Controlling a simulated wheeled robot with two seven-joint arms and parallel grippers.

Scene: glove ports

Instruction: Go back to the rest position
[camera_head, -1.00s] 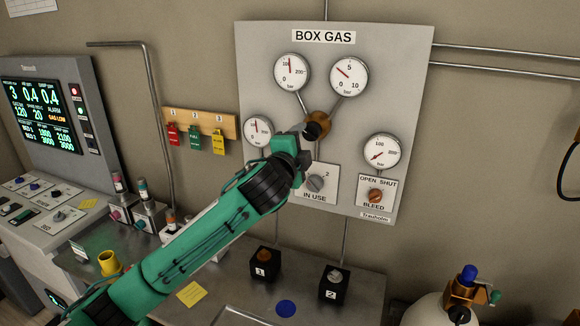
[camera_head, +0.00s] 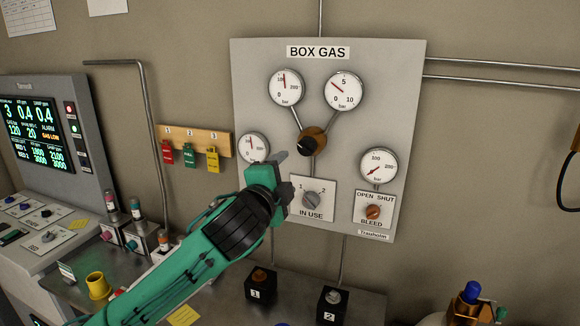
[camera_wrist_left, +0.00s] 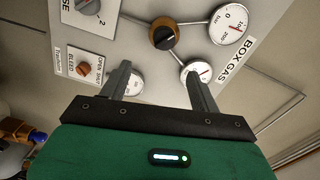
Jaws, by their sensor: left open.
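My left gripper (camera_head: 285,174) is in front of the BOX GAS panel (camera_head: 400,75), just left of the IN USE selector (camera_head: 312,199). In the left wrist view its two fingers (camera_wrist_left: 162,85) are spread wide with nothing between them. The brass regulator with a black knob (camera_head: 312,142) is above and right of the gripper; it also shows in the wrist view (camera_wrist_left: 163,38), beyond the fingers. The gripper seems apart from the panel, though the gap is hard to judge. My arm partly covers the bench. My right gripper is not in view.
Key tags hang on a wooden rack (camera_head: 196,141) left of the panel. A monitor console (camera_head: 85,150) stands at far left. The bench holds a yellow cup (camera_head: 97,286) and black boxes 1 (camera_head: 260,285) and 2 (camera_head: 332,303). A cylinder valve (camera_head: 468,303) is at lower right.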

